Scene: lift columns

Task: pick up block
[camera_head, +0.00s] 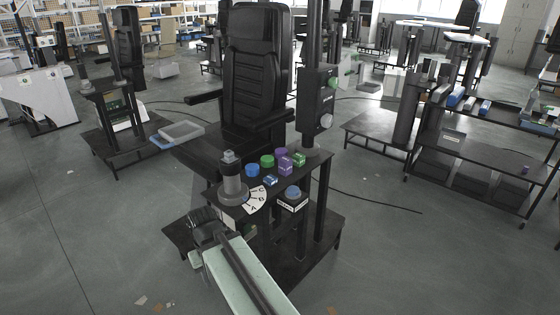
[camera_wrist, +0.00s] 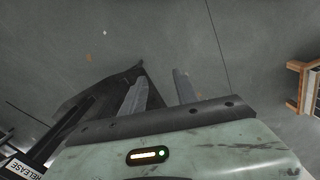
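Small blocks sit on the dark tabletop (camera_head: 315,172) in front of the black chair in the head view. There is a blue cube (camera_head: 270,181), a purple cube (camera_head: 285,167) and a green cube (camera_head: 299,160). Which block is meant cannot be told. My gripper (camera_wrist: 162,75) shows two fingers apart with only floor between them in the wrist view. In the head view my arm reaches up from the bottom, and its dark end is below and left of the tabletop, apart from the blocks. No block shows in the wrist view.
Blue (camera_head: 252,170) and green (camera_head: 267,161) round pieces stand beside the cubes. A grey knob post (camera_head: 233,188), a lettered dial (camera_head: 257,199) and a blue-topped button box (camera_head: 293,195) line the near edge. A black chair (camera_head: 257,75) and column stand behind.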

